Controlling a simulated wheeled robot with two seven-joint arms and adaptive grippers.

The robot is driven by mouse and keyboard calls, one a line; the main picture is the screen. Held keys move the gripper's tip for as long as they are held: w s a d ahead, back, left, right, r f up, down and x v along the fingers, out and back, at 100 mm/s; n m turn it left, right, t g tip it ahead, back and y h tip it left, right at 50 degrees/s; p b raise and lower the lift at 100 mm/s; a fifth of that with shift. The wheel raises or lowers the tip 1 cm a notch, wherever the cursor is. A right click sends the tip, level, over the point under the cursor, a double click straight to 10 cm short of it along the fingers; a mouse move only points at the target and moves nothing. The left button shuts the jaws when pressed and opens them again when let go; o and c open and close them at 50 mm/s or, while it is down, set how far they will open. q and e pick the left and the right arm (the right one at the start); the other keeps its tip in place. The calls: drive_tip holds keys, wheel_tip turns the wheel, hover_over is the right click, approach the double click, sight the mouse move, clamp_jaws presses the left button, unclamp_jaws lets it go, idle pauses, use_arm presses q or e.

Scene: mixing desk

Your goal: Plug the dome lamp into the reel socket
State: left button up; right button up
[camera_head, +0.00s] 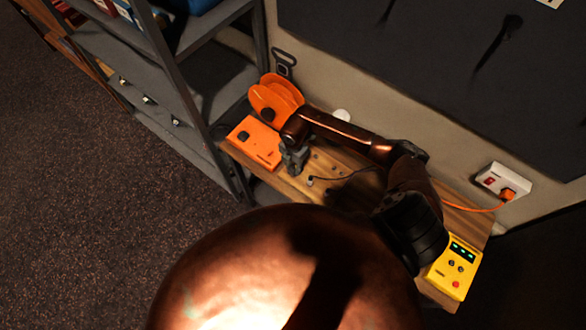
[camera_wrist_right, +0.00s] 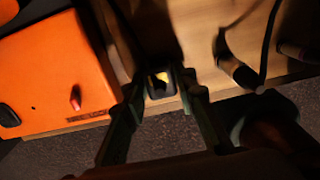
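The orange reel socket box (camera_head: 255,143) sits at the left end of the wooden bench, with its round orange reel (camera_head: 275,100) behind it. The box also fills the left of the right wrist view (camera_wrist_right: 50,75). My right gripper (camera_head: 293,160) points down just right of the box. In the wrist view its fingertips (camera_wrist_right: 160,88) flank a small dark-edged shape with a yellowish middle; I cannot tell whether it is gripped. A small plug-like end (camera_head: 310,182) of a dark cord lies right of the gripper. I cannot identify the dome lamp for certain. My left gripper is out of view.
A white wall socket (camera_head: 503,182) holds an orange cord's plug. A yellow box with green displays (camera_head: 455,268) stands at the bench's right end. A grey shelf (camera_head: 185,75) stands at the left. A partly hidden white round thing (camera_head: 342,115) is behind my arm.

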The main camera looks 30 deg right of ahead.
sight(293, 167)
clamp_jaws()
drive_tip(key=shift+r, duration=0.1)
drive_tip(key=shift+r+p, duration=2.3)
drive_tip(key=shift+r, duration=0.65)
